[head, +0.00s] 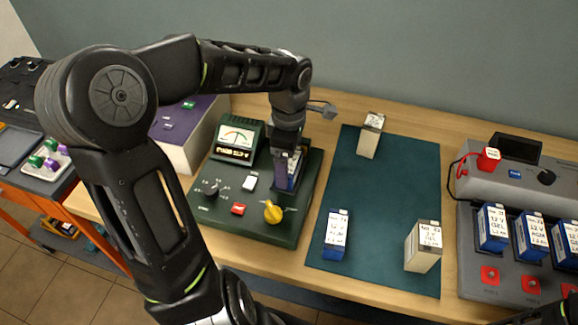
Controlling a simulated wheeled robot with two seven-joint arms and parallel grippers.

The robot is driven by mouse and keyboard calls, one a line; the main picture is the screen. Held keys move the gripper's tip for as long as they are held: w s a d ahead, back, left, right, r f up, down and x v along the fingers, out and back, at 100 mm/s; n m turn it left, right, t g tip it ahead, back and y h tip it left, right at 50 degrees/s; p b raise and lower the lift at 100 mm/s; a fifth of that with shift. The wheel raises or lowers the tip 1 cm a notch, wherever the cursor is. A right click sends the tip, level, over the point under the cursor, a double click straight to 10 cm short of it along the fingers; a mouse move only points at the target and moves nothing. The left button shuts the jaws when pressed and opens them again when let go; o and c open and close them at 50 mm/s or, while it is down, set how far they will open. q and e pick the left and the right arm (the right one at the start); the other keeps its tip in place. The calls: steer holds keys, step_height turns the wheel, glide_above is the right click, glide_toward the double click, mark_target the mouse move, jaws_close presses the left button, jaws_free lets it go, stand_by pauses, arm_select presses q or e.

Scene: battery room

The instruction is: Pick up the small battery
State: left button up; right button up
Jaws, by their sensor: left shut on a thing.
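My left gripper (286,180) reaches down over the green tester (250,222) and is shut on a blue battery with a white label (295,172). The gripper hides much of this battery, and I cannot tell whether it touches the tester. On the teal mat (342,190), a blue battery (336,234) stands at the front left. A beige battery (423,247) stands at the front right, and a narrower beige one (371,136) at the back. My right gripper is not seen; only a dark part of my arm shows at the bottom right corner.
The tester has a dial meter (236,138), a yellow knob (273,211) and a red switch (238,208). A grey charging station (510,270) with several blue batteries stands at the right. An orange cart (85,215) stands at the left. The middle of the mat is clear.

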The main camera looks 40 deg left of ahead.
mark_target(289, 160)
arm_select(q)
steer(key=c, duration=0.5)
step_height(289, 160, up, 10)
steer(key=shift+r+b, duration=0.1)
steer(key=shift+b, duration=0.35)
stand_by(0.5)
